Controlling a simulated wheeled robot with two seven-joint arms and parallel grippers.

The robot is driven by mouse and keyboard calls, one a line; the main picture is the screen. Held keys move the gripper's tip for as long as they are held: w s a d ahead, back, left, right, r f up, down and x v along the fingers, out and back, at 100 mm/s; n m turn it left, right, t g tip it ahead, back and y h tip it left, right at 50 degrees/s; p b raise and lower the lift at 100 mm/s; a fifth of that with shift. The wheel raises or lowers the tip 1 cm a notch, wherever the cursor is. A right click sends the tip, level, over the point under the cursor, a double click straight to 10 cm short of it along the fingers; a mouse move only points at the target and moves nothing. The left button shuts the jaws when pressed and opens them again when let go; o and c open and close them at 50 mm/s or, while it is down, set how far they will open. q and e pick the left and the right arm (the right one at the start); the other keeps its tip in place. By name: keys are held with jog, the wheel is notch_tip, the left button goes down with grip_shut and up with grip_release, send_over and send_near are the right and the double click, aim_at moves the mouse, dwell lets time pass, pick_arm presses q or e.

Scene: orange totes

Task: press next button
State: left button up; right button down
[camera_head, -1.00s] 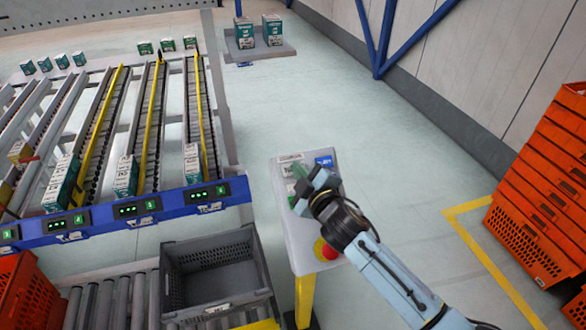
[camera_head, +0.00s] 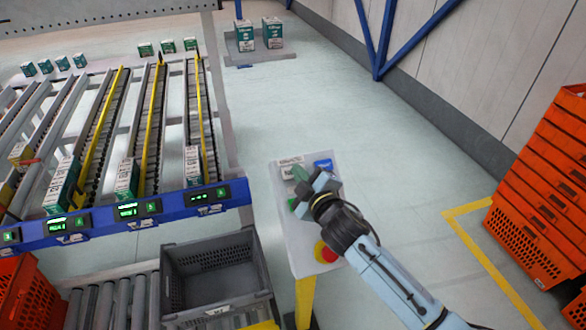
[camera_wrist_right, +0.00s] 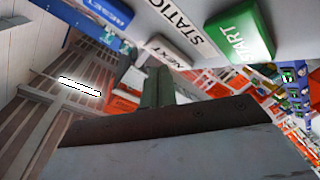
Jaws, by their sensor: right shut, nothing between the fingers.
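The control panel (camera_head: 290,220) stands on a yellow post in the head view. The white NEXT button (camera_wrist_right: 168,52) shows in the right wrist view, between the green START button (camera_wrist_right: 240,34) and the blue RESET button (camera_wrist_right: 108,12). In the head view the blue button (camera_head: 322,163) is at the panel's far right, and the red emergency button (camera_head: 325,252) is nearer. My right gripper (camera_head: 304,186) is over the panel, shut and empty. In the right wrist view its fingertips (camera_wrist_right: 159,84) are close to the NEXT button; I cannot tell if they touch. My left gripper is out of view.
A grey crate (camera_head: 168,285) sits on rollers left of the panel. Blue-railed flow lanes with green-white boxes (camera_head: 192,165) are further left. Stacked orange totes (camera_head: 530,225) stand at the right.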

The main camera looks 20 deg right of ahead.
jog(key=shift+s+r, duration=0.3)
jog(key=shift+r, duration=0.05)
jog(key=s+r+p, duration=0.3)
jog(key=r+p, duration=0.1)
jog(key=p, duration=0.1)
jog(key=shift+s+r+p, duration=0.3)
jog(key=shift+s+p, duration=0.05)
jog(key=shift+s, duration=0.05)
dwell(0.7)
